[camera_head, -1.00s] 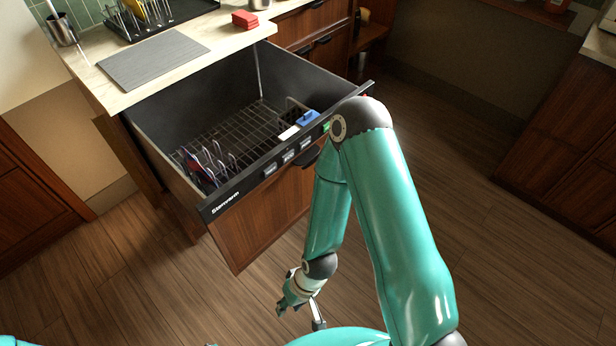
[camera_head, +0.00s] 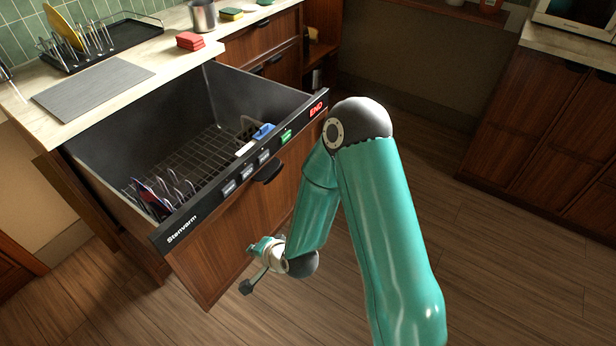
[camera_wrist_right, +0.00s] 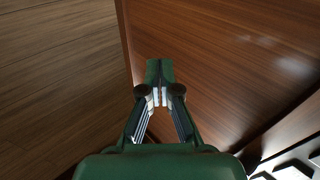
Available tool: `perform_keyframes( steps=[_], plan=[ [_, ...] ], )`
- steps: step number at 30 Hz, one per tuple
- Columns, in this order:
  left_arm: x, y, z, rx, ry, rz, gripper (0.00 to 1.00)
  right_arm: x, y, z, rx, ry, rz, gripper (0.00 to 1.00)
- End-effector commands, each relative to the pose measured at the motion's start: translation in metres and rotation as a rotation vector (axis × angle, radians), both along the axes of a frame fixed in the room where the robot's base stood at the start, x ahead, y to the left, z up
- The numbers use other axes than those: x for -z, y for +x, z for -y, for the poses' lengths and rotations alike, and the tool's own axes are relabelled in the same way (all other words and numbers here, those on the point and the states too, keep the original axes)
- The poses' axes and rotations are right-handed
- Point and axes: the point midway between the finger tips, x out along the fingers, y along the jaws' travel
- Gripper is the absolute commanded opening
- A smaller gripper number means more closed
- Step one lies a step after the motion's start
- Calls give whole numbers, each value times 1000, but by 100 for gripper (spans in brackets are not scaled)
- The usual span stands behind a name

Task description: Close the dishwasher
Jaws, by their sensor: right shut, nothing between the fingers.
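The dishwasher is a pulled-out drawer with a wooden front (camera_head: 215,262) and a black control strip (camera_head: 168,238) along its top edge. A green light and a red "END" show on the strip. Its open top shows a wire rack (camera_head: 205,150) with several dishes and a blue item (camera_head: 263,131). My right gripper (camera_head: 246,287) is low in front of the wooden front, shut and empty. In the right wrist view its fingertips (camera_wrist_right: 159,68) overlap the edge of the wooden front (camera_wrist_right: 220,60); I cannot tell whether they touch. My left gripper is not in view.
The counter above holds a grey mat (camera_head: 92,93), a dish rack (camera_head: 105,45), red sponges (camera_head: 189,41) and a metal pot (camera_head: 203,16). Cabinets (camera_head: 540,125) stand at the right. The wooden floor (camera_head: 490,270) between is clear.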

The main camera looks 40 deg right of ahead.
Motion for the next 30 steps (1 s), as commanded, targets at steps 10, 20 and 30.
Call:
perform_keyframes(
  steps=[10, 20, 30],
  plan=[
    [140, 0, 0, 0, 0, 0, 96, -19, 43, 136, 456, 79, 477, 0],
    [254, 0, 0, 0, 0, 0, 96, -25, 8, 228, 637, -14, 760, 0],
    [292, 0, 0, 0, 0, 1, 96, -14, -12, 255, 691, -60, 815, 0]
  ],
)
